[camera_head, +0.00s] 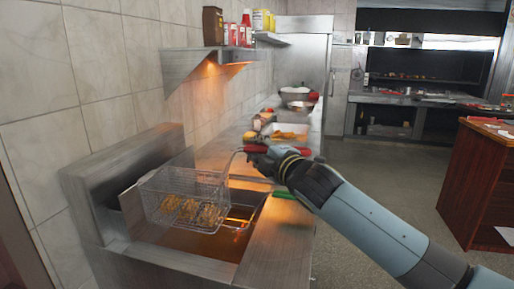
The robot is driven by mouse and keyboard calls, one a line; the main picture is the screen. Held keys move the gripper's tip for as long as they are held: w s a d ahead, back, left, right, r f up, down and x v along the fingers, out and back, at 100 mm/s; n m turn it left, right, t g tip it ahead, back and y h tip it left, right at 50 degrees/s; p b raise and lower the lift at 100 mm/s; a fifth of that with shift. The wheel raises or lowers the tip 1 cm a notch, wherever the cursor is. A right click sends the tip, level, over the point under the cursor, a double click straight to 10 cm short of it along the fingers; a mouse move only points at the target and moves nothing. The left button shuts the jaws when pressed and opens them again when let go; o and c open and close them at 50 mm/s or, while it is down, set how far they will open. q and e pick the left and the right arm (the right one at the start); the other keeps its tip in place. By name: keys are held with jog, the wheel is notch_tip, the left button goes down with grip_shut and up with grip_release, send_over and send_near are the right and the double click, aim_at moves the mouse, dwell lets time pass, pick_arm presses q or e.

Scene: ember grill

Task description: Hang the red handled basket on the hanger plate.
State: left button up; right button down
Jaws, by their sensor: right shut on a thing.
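The wire basket (183,184) with the red handle (254,149) holds several pieces of golden fried food (196,210). It is up over the fryer vat, roughly level, and looks clear of the oil (207,242). My right gripper (263,158) comes in from the right and is shut on the red handle, covering part of it. The upright steel back of the fryer (125,158), which seems to carry the hanger plate, stands left of the basket, and the basket looks apart from it. My left gripper is not in view.
A green handle (284,195) lies at the vat's right edge, below my right gripper; a wire rack or second basket (238,222) shows in the vat. A wall shelf (212,55) with bottles is above. The counter behind holds food and bowls (297,95). The floor at right is open.

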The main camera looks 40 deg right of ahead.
jog(key=shift+f+b, duration=0.4)
jog(key=shift+f, duration=0.15)
jog(key=c, duration=1.3)
grip_release()
jog(key=shift+r, duration=0.1)
jog(key=shift+s, duration=0.1)
jog(key=s, duration=0.8)
jog(key=s+a, duration=0.1)
jog(key=s, duration=0.2)
jog(key=shift+s+a, duration=0.1)
jog(key=shift+s, duration=0.3)
